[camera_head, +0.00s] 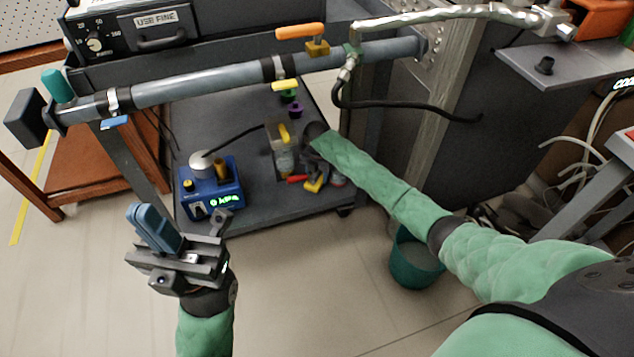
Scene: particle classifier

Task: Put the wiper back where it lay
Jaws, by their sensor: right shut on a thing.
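My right gripper (313,132) reaches over the lower shelf of the cart (262,215), at the end of the green-sleeved arm. It is shut on the wiper, which is mostly hidden there; its outline cannot be told apart from the small things around it. Red and yellow parts (315,183) show just below the wrist, close to the shelf. My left gripper (185,243) is over the floor in front of the cart.
A blue device with a green display (211,188) stands on the shelf's left side. A clear container (283,158) is left of my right gripper. A thick grey pipe (210,82) crosses above. A teal bucket (413,262) stands on the floor under my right arm.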

